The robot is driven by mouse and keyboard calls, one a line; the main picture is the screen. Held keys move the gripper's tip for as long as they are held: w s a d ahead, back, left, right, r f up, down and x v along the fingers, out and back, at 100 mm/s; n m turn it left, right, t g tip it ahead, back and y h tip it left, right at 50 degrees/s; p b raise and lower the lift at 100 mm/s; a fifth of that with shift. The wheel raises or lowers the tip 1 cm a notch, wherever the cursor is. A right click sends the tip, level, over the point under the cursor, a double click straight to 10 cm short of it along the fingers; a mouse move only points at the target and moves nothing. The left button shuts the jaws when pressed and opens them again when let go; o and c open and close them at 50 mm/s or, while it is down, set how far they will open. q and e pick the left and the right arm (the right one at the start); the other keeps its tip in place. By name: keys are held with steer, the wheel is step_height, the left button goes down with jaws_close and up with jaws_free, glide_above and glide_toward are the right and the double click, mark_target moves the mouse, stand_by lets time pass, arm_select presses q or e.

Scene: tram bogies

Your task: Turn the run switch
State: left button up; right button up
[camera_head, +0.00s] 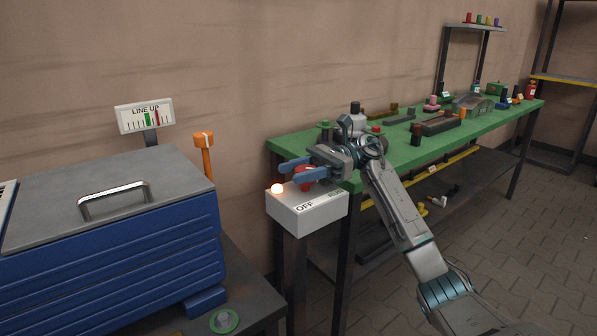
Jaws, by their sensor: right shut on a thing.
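The run switch is a red knob (305,184) on top of a white box (310,214) marked OFF. A round lamp (277,188) glows orange-white at the box's left end. My right gripper (290,172) reaches over the box from the right, its blue fingers shut on the red knob. The fingers hide part of the knob, so its exact angle is hard to tell. My left gripper is not in view.
A green-topped bench (400,155) with several small parts stands behind and right. A blue chest (110,235) with a handled grey lid is at left. An orange post (205,150) and a LINE UP gauge (145,116) stand behind it. Paved floor is clear at right.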

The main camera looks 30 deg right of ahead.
steer(key=o, duration=1)
steer(key=d, duration=1)
steer(key=shift+d, duration=0.4)
steer(key=shift+f, duration=0.1)
